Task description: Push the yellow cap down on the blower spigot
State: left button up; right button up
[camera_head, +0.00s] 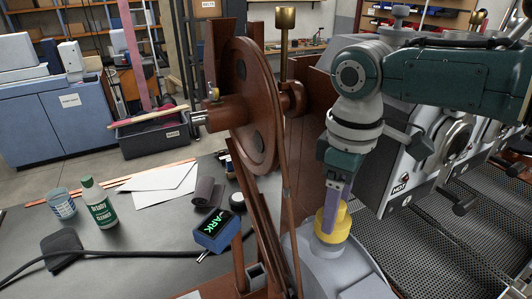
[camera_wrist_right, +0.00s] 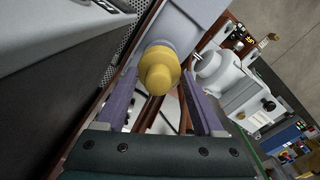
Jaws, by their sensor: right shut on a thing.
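The yellow cap (camera_head: 343,222) sits at the top of the pale grey blower housing (camera_head: 335,270) in the head view. My right gripper (camera_head: 331,208) points down at it, with its purple fingers on the cap's sides. In the right wrist view the stepped yellow cap (camera_wrist_right: 160,70) lies between the two fingertips, and the gripper is shut on it. The pale grey body (camera_wrist_right: 190,25) shows right behind the cap. The spigot itself is hidden by the cap, so I cannot tell how far down the cap sits. My left gripper is not in view.
A brown flywheel (camera_head: 255,105) and its frame stand just left of the blower. The grey roaster front with handles (camera_head: 410,160) and a perforated tray (camera_head: 430,240) are to the right. A green bottle (camera_head: 98,205), a cup (camera_head: 60,205) and a blue device (camera_head: 216,230) stand on the left bench.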

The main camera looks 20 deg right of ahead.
jog(key=shift+f+b, duration=0.8)
jog(key=shift+f, duration=0.35)
jog(key=o, duration=1.5)
notch_tip(320, 180, up, 10)
jog(key=shift+a+b, duration=0.1)
jog(key=shift+b, duration=0.3)
jog(key=shift+s, duration=0.1)
